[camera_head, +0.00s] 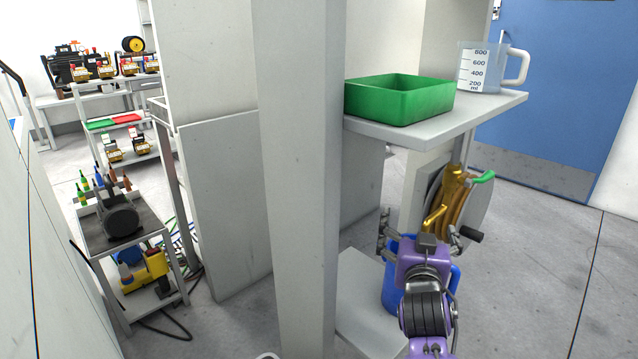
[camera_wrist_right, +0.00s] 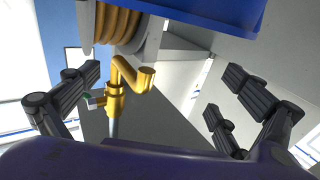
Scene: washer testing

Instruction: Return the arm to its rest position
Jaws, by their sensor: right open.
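My right gripper (camera_head: 425,232) is at the lower right of the head view, on a purple and black arm. Its dark fingers are spread apart with nothing between them. They also show in the right wrist view (camera_wrist_right: 155,105), wide open at both sides. Beyond the fingers is a brass tap (camera_head: 440,215) with a green handle (camera_head: 482,177). It also shows in the wrist view (camera_wrist_right: 117,88), between the fingers and apart from them. A blue bucket (camera_head: 393,289) is partly hidden behind my right gripper. My left gripper is not in view.
A shelf (camera_head: 505,103) above the gripper holds a green bin (camera_head: 400,100) and a measuring jug (camera_head: 482,68). A grey pillar (camera_head: 300,200) stands left of the arm. A hose reel (camera_head: 471,210) is behind the tap. Floor (camera_head: 545,265) is clear at right.

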